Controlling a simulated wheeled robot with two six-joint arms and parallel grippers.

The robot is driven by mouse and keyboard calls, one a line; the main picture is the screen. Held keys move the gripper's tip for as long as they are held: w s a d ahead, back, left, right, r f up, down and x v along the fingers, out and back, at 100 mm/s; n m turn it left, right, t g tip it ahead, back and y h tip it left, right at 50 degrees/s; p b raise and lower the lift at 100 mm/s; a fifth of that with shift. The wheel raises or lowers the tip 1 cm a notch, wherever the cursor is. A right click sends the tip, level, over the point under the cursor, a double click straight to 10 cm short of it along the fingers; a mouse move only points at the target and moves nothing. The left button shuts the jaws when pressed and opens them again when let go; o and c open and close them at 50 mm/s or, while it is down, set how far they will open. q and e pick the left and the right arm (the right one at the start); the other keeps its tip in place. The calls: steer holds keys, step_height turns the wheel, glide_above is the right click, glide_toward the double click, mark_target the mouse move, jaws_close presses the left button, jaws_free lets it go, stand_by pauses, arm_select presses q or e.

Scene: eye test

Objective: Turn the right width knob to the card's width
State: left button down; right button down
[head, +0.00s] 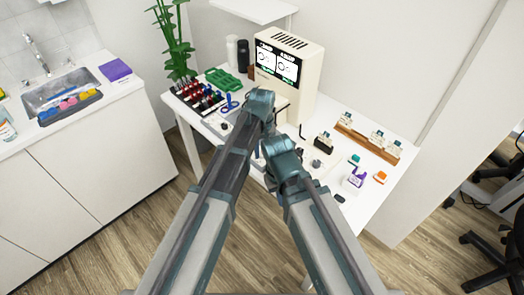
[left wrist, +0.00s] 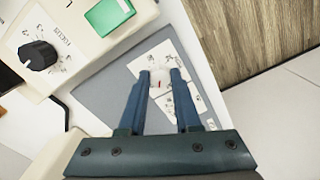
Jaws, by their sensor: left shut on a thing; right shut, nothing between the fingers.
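My left gripper (head: 262,103) reaches over the white table in front of the beige machine (head: 303,75). Printed white labels (left wrist: 183,97) lie around the knob on a grey plate (left wrist: 105,85). I cannot tell from the labels which width knob this is. My right gripper (head: 281,148) is lower, near the table's front, shut and empty; its fingertips are hidden. The machine's screen (head: 278,65) shows two round figures, too small to read.
A black focus knob (left wrist: 38,55) and a green block (left wrist: 108,15) are on the machine beside the left gripper. A wooden rack (head: 368,145) with cards stands at the right. A rack of dark bottles (head: 200,97) and a green tray (head: 223,80) stand at the left.

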mark_target(262, 154)
arm_select(q)
steer(key=shift+n, duration=0.6)
steer(key=c, duration=0.6)
jaws_free()
step_height(262, 154, up, 14)
steer(key=p, duration=1.4)
steer(key=shift+f, duration=0.1)
